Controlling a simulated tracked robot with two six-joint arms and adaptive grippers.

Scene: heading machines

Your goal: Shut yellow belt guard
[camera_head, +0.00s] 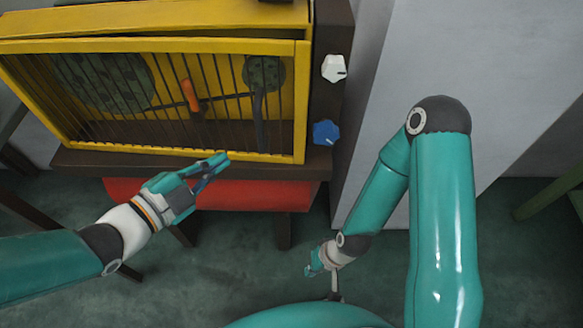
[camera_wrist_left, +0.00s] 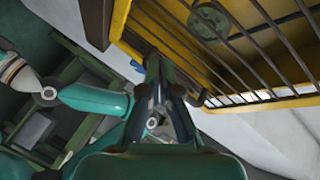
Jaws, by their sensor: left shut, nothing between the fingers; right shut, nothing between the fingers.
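The yellow belt guard (camera_head: 302,100) is a yellow frame with thin dark bars across the front of the machine. Through the bars I see two dark green wheels and an orange handle (camera_head: 190,95). I cannot tell how far the guard stands from the casing. In the left wrist view the guard (camera_wrist_left: 118,20) fills the upper right. My left gripper (camera_head: 220,162) is shut and empty, its tips in front of the guard's lower edge; contact is unclear. It also shows in the left wrist view (camera_wrist_left: 160,75). My right gripper (camera_head: 313,266) is shut and empty, low and away from the guard.
A white knob (camera_head: 333,68) and a blue knob (camera_head: 326,132) sit on the dark post right of the guard. A red part (camera_head: 250,196) is below the machine. A grey wall (camera_head: 370,180) stands to the right. Green furniture (camera_head: 550,200) is at the far right.

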